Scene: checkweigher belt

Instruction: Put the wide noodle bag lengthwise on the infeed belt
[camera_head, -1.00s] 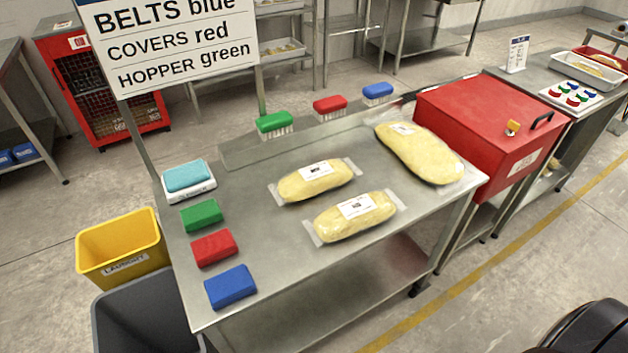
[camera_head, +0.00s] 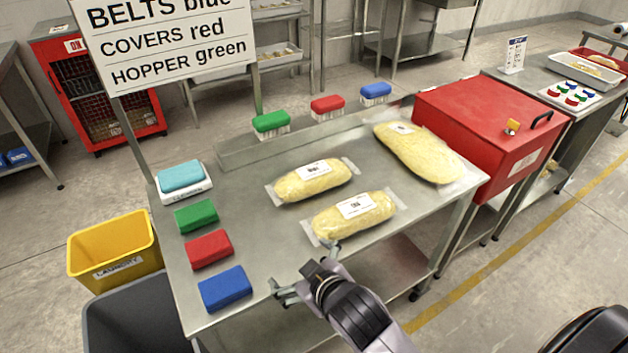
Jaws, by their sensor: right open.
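Three clear bags of yellow noodles lie flat on the steel table (camera_head: 262,238). The widest noodle bag (camera_head: 420,152) lies at the table's right end, slanting, against the red cover box (camera_head: 480,130). Two smaller noodle bags lie left of it, a rear one (camera_head: 312,182) and a front one (camera_head: 352,216). My right gripper (camera_head: 303,268) is open and empty at the table's front edge, just in front of the front small bag and well away from the wide bag. My left gripper is not in view. I cannot make out an infeed belt.
Blue (camera_head: 226,288), red (camera_head: 209,250) and green (camera_head: 196,216) blocks line the table's left side, with a teal pad (camera_head: 181,176) behind. Several brushes stand at the back edge. A yellow laundry bin (camera_head: 115,245) stands left. The table's middle left is clear.

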